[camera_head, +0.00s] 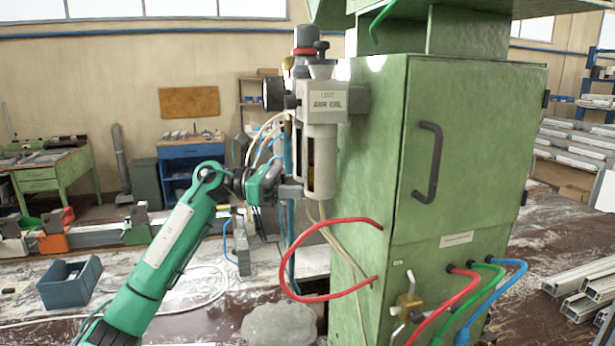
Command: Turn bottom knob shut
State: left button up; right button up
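A grey air-oil unit (322,103) with a label is mounted on the left side of the green cabinet (370,150). Its bowl (320,165) with a dark sight slot hangs below, and a pale hose leaves its lower end. I cannot make out a distinct knob at the bottom of the bowl. A dark knob (306,38) sits on top of the unit. My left gripper (289,191) reaches in from the left, beside the lower part of the bowl; its fingers are too small and partly hidden to tell whether they touch it. My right gripper is not in view.
A red hose (290,275) loops below the unit. A brass valve (409,302) and red, green and blue hoses come out of the cabinet's lower front. A grey stone-like lump (280,325) lies beneath. A blue bin (70,283) stands at left.

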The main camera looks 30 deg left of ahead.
pick_arm(q)
jog(key=shift+w+d, duration=0.15)
jog(key=shift+d, duration=0.1)
jog(key=c, duration=0.9)
jog(key=shift+c, duration=0.3)
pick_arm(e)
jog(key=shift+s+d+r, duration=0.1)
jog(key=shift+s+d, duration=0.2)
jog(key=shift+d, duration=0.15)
pick_arm(q)
jog(key=shift+f, duration=0.1)
